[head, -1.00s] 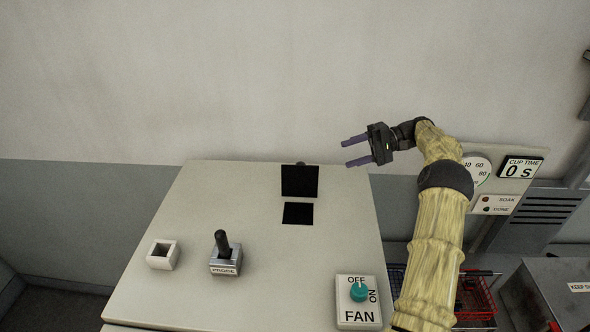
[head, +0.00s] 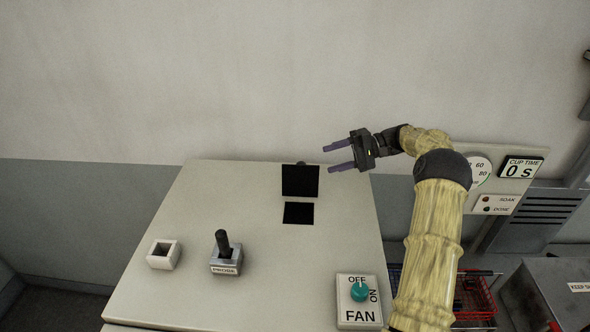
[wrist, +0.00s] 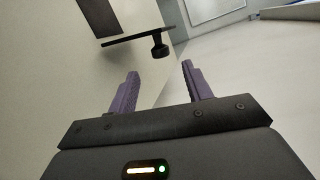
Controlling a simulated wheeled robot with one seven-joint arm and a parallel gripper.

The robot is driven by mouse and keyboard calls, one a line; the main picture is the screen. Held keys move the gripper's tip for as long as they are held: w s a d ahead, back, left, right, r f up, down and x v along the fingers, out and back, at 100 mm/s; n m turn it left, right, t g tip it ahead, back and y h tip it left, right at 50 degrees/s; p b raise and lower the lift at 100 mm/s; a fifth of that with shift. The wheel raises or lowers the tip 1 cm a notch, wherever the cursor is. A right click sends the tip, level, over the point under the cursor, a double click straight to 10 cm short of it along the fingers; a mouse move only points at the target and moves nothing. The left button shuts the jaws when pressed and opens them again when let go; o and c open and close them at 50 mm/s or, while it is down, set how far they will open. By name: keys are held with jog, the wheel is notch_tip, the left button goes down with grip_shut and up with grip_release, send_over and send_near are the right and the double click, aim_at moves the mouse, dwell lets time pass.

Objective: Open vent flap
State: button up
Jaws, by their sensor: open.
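The vent flap (head: 300,181) is a black square plate at the far end of the pale cabinet top. It stands up from the surface, behind a black square opening (head: 298,213). A dark knob (head: 301,163) shows just above its top edge. In the wrist view the flap (wrist: 130,39) is a thin edge-on plate, with the knob (wrist: 159,47) on its near side and the dark opening (wrist: 97,14) beyond. My gripper (head: 325,159) is open and empty, its purple fingers pointing left, right of the flap. The wrist view shows a gap between fingertips and knob.
The pale cabinet top (head: 190,205) also carries a white square socket (head: 164,254), a black-handled probe (head: 224,252) in its holder and a fan switch (head: 358,300). A wall stands behind. A CUP TIME display (head: 519,168) and a red wire basket (head: 478,300) are at right.

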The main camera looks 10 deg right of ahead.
aim_at(294, 169)
jog(key=b+x, duration=0.1)
jog(key=x, duration=1.1)
jog(key=shift+d, duration=0.1)
grip_shut()
jog(key=shift+b, duration=0.3)
